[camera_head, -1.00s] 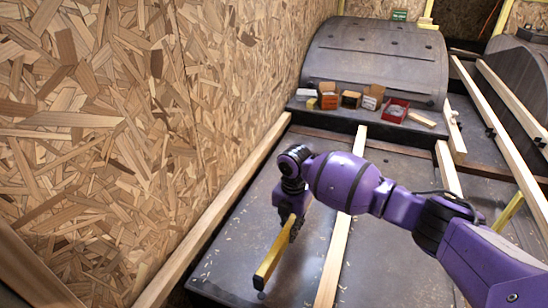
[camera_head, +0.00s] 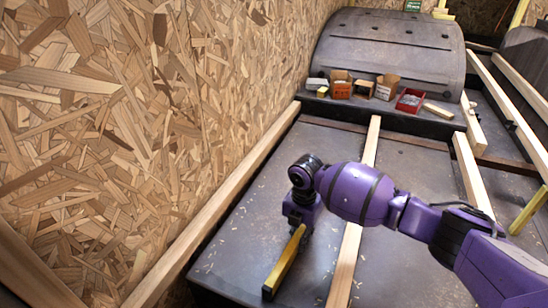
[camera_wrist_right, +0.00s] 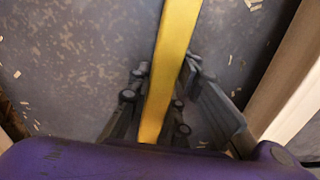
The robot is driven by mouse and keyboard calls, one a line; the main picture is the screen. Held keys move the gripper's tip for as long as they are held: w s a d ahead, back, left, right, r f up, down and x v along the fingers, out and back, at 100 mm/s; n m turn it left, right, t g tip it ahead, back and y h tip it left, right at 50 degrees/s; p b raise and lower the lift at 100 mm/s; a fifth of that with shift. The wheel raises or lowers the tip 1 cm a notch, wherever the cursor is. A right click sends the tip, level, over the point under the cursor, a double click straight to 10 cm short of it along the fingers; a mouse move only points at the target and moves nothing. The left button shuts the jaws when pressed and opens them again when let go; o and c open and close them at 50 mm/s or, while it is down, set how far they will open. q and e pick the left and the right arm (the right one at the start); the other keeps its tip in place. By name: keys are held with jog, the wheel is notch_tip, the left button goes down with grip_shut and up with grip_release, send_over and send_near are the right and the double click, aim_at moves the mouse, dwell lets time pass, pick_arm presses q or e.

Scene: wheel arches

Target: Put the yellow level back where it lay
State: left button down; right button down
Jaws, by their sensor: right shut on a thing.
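The yellow level (camera_head: 285,262) is a long bar low over the dark floor panel, left of a wooden batten. My right gripper (camera_head: 298,224) is shut on it near its far end, with the arm reaching in from the right. In the right wrist view the level (camera_wrist_right: 174,55) runs between the two dark fingers of my right gripper (camera_wrist_right: 163,92). I cannot tell whether its underside touches the floor. My left gripper is out of view.
A wooden batten (camera_head: 352,255) runs close by on the right, and another beam (camera_head: 215,215) lies along the chipboard wall (camera_head: 130,130). Several small boxes, one a red bin (camera_head: 410,101), stand before the dark wheel arch (camera_head: 385,45). Floor around the level is clear apart from shavings.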

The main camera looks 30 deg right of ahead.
dwell(0.4)
jog(key=c, duration=1.5)
grip_release()
jog(key=shift+c, duration=0.2)
notch_tip(320, 180, up, 12)
jog(key=shift+r, duration=0.1)
